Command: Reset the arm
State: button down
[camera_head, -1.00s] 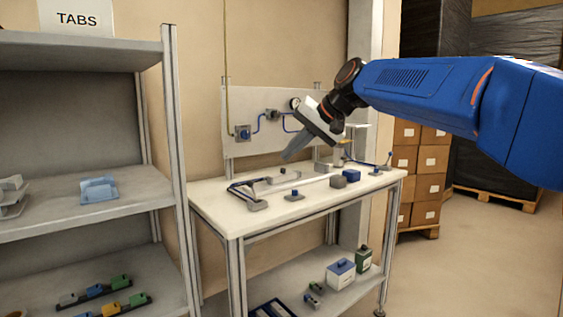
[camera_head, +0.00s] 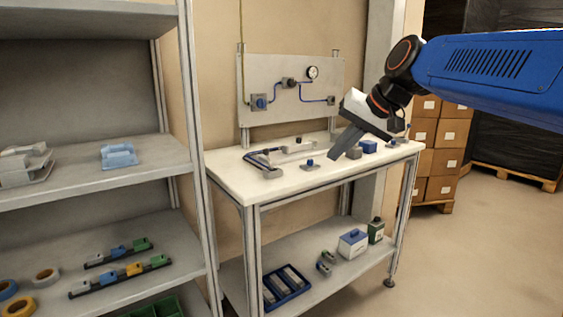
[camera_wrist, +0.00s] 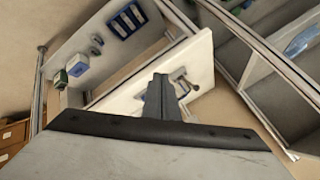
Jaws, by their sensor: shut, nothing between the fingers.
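My gripper (camera_head: 345,146) hangs on the blue arm at the right of the head view, in front of the white workbench (camera_head: 232,178). Its fingers point down and left, shut together, with nothing between them. In the head view the fingers overlap the bench top; I cannot tell the exact gap to it. In the wrist view the shut fingers (camera_wrist: 160,92) stand at the centre, with the white bench top (camera_wrist: 203,60) behind them.
A grey shelf (camera_head: 150,186) with tape reels (camera_head: 47,275) is at the left. Stacked cartons (camera_head: 424,133) stand at the right; the floor there is clear.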

jog(key=s+d+f+h, duration=0.1)
jog(key=s+d+f, duration=0.3)
jog(key=s+f, duration=0.5)
jog(key=s+d+f+n+h, duration=0.1)
jog(key=s+d+f+h, duration=0.1)
jog(key=s+d+f, duration=0.3)
jog(key=s+d+f+g+h, duration=0.1)
jog(key=s+d+f, duration=0.4)
jog(key=s+f, duration=0.8)
jog(key=shift+s+f+h, duration=0.35)
jog(key=shift+f+h, duration=0.25)
jog(key=shift+f, duration=0.2)
jog(key=shift+d, duration=0.1)
